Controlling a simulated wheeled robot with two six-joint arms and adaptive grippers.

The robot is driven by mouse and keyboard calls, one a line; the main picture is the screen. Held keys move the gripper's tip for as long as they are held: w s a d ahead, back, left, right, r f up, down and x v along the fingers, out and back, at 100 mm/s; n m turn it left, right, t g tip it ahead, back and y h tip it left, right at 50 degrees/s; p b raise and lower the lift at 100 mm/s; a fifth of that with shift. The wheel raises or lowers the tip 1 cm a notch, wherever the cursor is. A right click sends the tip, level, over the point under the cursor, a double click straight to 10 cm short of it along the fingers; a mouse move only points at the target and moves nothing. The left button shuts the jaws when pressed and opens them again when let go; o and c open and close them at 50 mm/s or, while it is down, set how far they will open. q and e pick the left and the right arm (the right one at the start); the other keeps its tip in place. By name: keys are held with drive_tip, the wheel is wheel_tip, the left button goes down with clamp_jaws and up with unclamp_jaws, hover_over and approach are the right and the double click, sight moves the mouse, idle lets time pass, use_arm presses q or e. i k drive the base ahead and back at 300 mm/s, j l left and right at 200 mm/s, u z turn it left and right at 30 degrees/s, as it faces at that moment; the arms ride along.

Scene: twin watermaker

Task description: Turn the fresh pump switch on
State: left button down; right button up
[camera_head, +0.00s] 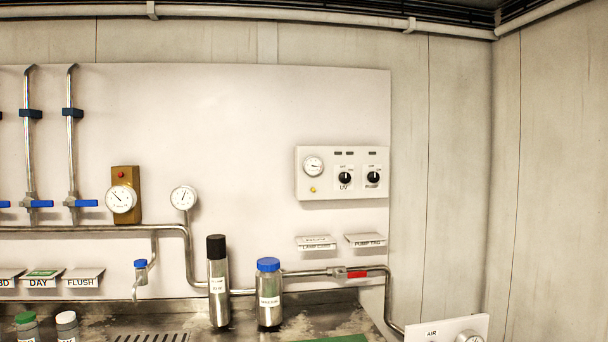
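A white control box (325,190) is fixed on the wall panel right of centre. It carries two black rotary knobs side by side. The left knob (345,178) has the label UV under it. The right knob (373,178) has a label too small to read, so I cannot tell for sure that it is the fresh pump switch. The exact pointer positions of both knobs are too small to judge. A round gauge (313,165) and a small yellow light (312,189) are on the box's left side. Neither of my grippers is in view.
Below the box are two label holders, one reading PUMP TAG (367,243). A steel pipe with a red-handled valve (357,274) runs beneath. A black-capped cylinder (218,285) and a blue-capped bottle (269,295) stand on the counter. An AIR panel (447,329) is at lower right.

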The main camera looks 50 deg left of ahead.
sight(374, 177)
drive_tip(key=u, duration=1.35)
drive_tip(key=i+j+z, duration=0.15)
drive_tip(key=z, duration=0.3)
drive_tip(key=i+j+z, duration=0.25)
drive_tip(key=z, duration=0.2)
